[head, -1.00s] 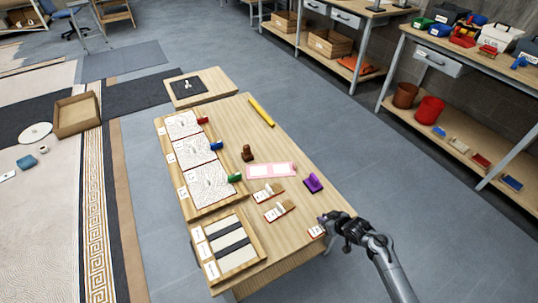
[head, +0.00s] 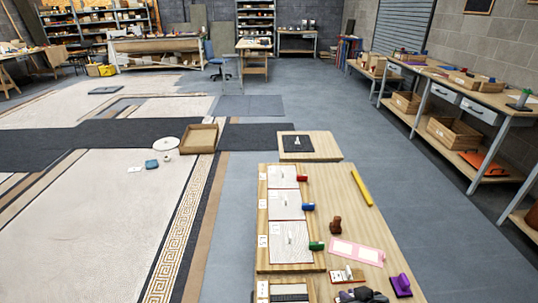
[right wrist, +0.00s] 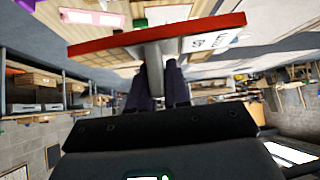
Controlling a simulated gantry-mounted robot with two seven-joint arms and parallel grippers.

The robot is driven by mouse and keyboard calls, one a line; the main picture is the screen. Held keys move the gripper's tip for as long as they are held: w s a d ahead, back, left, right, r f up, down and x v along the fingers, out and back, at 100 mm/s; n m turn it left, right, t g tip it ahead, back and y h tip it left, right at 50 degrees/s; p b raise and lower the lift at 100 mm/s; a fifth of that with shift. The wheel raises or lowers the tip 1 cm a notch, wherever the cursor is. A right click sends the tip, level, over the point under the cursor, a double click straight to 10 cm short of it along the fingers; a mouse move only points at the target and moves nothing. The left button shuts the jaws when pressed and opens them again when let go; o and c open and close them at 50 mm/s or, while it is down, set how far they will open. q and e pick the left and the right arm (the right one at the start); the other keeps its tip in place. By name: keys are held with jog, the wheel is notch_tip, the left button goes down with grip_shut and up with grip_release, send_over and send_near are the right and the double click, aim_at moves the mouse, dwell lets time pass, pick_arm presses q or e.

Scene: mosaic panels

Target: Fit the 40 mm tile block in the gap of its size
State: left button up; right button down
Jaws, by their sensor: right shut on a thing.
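My right gripper (head: 362,296) shows at the bottom edge of the head view, over the near part of the wooden table (head: 368,215). In the right wrist view its two dark fingers (right wrist: 164,82) are shut on the grey stem of a tile block (right wrist: 155,37). This block has a broad red-edged plate and a white label I cannot read surely. The lower gap frame (head: 262,290), with dark strips, is cut off by the bottom edge, so its gaps are mostly hidden. Another tile block (head: 347,275) lies on the table just beyond the gripper. My left gripper is not in view.
A tray of three textured panels (head: 284,205) has a red (head: 303,178), a blue (head: 309,206) and a green handle (head: 317,245) at its right. A pink card (head: 356,252), brown stamp (head: 335,226), purple block (head: 401,285) and yellow bar (head: 361,187) lie near.

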jog(key=shift+m+h, duration=0.4)
jog(key=s+r, duration=0.1)
jog(key=s+a+r, duration=0.1)
jog(key=s+r, duration=0.1)
jog(key=r, duration=0.1)
jog(key=shift+s+a, duration=0.1)
jog(key=shift+a, duration=0.15)
jog(key=s+r+p, duration=0.2)
jog(key=r+p, duration=1.2)
jog(key=p, duration=0.5)
jog(key=s+d+r+m+h+p, duration=0.1)
jog(key=s+r+p, duration=0.1)
jog(key=r+p, duration=1.1)
jog(key=p, duration=0.5)
jog(key=shift+d+r+p, duration=0.2)
jog(key=shift+r+p, duration=0.15)
jog(key=shift+p, duration=0.05)
